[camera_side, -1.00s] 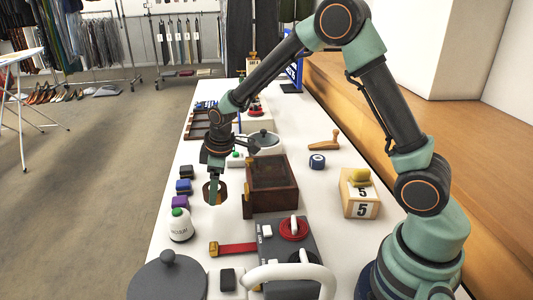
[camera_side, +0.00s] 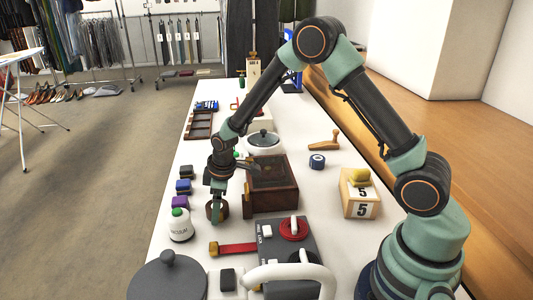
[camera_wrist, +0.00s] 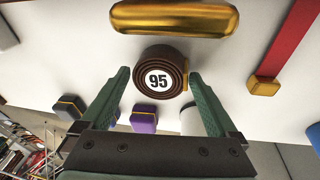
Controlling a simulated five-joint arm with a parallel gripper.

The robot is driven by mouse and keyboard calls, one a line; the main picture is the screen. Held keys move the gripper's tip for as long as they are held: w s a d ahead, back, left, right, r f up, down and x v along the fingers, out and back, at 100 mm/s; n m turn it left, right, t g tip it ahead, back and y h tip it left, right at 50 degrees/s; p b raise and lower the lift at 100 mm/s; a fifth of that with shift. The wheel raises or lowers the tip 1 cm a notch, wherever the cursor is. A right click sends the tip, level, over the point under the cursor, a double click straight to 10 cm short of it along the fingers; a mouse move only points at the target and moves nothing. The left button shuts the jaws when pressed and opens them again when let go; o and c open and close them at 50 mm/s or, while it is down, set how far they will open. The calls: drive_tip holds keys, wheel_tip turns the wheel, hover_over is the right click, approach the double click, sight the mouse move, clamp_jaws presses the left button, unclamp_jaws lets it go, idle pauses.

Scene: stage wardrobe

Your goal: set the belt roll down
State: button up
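The belt roll (camera_side: 222,213) is a dark brown coil at or just above the white table, left of the brown box. I cannot tell whether it touches the table. In the wrist view the belt roll (camera_wrist: 145,57) shows its round face with a white "95" label and a bit of gold at its right edge. My gripper (camera_side: 217,207) points down over it.
The brown box (camera_side: 272,185) stands close on the right. A purple block (camera_side: 180,202) and a white bottle (camera_side: 181,226) are on the left. A red strap with a gold end (camera_side: 235,249) lies nearer the camera. Some bare table surrounds the roll.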

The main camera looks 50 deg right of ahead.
sight(225, 210)
drive_tip(key=v, duration=1.2)
drive_tip(key=s+d+r+m+t, duration=0.1)
drive_tip(key=s+r+m, duration=0.3)
drive_tip(key=s+r, duration=0.2)
drive_tip(key=s+d+r+m+t, duration=0.1)
drive_tip(key=s+r+m, duration=0.3)
drive_tip(key=s, duration=0.6)
wheel_tip(225, 210, up, 2)
drive_tip(key=shift+s+d+r+t, duration=0.1)
drive_tip(key=shift+s+d+t, duration=0.2)
drive_tip(key=shift+d+t, duration=0.15)
